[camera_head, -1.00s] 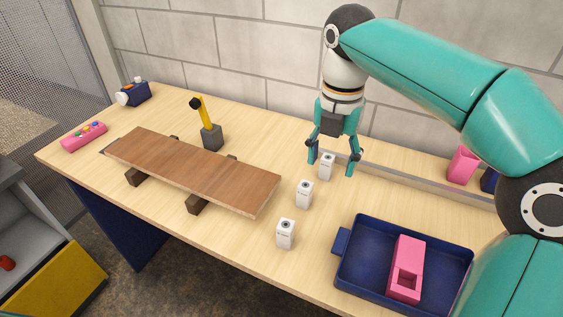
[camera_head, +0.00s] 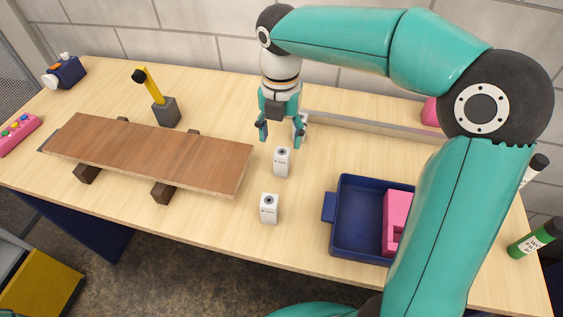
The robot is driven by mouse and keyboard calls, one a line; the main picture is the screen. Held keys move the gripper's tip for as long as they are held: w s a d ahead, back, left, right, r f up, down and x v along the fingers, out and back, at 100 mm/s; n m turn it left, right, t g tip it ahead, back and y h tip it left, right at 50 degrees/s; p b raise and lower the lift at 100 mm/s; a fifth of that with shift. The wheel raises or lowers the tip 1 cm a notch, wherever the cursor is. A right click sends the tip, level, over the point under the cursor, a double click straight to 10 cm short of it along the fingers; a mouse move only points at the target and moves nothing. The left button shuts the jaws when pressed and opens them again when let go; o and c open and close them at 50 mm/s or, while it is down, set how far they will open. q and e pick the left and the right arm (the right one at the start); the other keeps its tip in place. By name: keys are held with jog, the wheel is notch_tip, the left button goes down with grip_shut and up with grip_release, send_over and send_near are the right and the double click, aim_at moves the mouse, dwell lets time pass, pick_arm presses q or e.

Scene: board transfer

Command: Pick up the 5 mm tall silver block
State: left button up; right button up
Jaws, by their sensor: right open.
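Several small whitish-silver blocks with dark round tops and printed labels stand in a row; the labels are too small to read, so I cannot tell which is the 5 mm one. The near block (camera_head: 269,209) and the middle block (camera_head: 282,163) show fully. The far block (camera_head: 303,124) is partly hidden behind a finger of my right gripper. My right gripper (camera_head: 279,139) points down, open and empty, just behind and above the middle block. My left gripper is out of view.
A brown board (camera_head: 150,153) rests on dark supports at the left. A blue tray (camera_head: 343,246) with a pink block (camera_head: 396,220) stands at the right. A yellow-and-black tool (camera_head: 151,84) stands in a grey holder. A low ledge (camera_head: 370,126) runs along the back.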

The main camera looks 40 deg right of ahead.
aim_at(282, 151)
jog(key=shift+s+d+f, duration=0.1)
jog(key=shift+f, duration=2.95)
grip_shut()
